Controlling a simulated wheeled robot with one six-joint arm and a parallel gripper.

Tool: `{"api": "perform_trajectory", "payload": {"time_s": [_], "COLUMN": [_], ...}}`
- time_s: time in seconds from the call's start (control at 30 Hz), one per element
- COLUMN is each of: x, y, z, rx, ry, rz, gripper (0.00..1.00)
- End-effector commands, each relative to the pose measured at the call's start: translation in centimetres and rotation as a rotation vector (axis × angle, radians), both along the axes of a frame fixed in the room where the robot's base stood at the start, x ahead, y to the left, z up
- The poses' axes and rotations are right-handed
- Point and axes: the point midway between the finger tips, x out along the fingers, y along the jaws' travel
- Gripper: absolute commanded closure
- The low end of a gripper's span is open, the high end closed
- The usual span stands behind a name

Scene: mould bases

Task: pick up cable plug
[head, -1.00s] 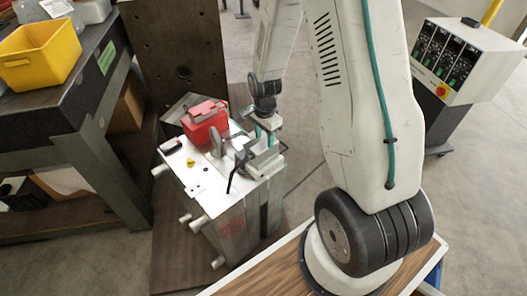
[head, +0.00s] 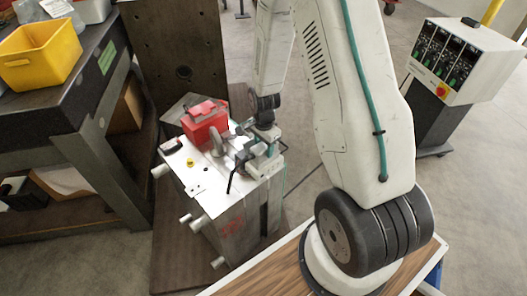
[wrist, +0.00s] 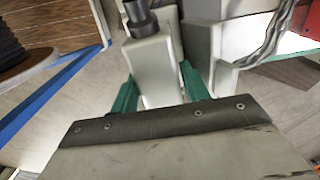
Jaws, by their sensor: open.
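The cable plug appears to be the pale grey block on top of the steel mould base (head: 222,200). In the wrist view this block (wrist: 152,68) has a dark round stem at its far end. My gripper (wrist: 157,90) is open, with one green finger on each side of the block. I cannot tell whether the fingers touch it. In the head view my gripper (head: 262,148) is low over the right back part of the mould base, and it partly hides the block there.
A red box (head: 204,124), a grey lifting ring (head: 217,142), a small yellow piece (head: 190,162) and a black hex key (head: 231,178) are on the mould base near my gripper. A tall dark plate (head: 180,50) stands behind. A workbench (head: 85,85) is at left.

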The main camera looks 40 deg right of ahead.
Motion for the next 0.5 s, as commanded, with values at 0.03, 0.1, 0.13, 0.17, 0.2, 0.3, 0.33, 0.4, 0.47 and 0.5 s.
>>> {"api": "perform_trajectory", "payload": {"time_s": [0.03,0.1,0.13,0.17,0.2,0.3,0.33,0.4,0.47,0.5], "x": [0.00,0.01,0.01,0.01,0.01,0.01,0.01,0.01,0.01,0.01], "y": [0.00,0.00,0.00,0.00,0.00,0.00,0.00,0.00,0.00,0.00], "z": [-0.07,-0.13,-0.14,-0.14,-0.14,-0.14,-0.14,-0.14,-0.13,-0.13], "rx": [0.000,0.000,0.000,0.000,0.000,0.000,0.000,0.000,0.000,0.000], "ry": [0.000,0.000,0.000,0.000,0.000,0.000,0.000,0.000,0.000,0.000], "rz": [0.000,0.000,0.000,0.000,0.000,0.000,0.000,0.000,0.000,0.000], "gripper": [0.55,0.55,0.55,0.55,0.55,0.55,0.55,0.68,0.85,0.96]}}
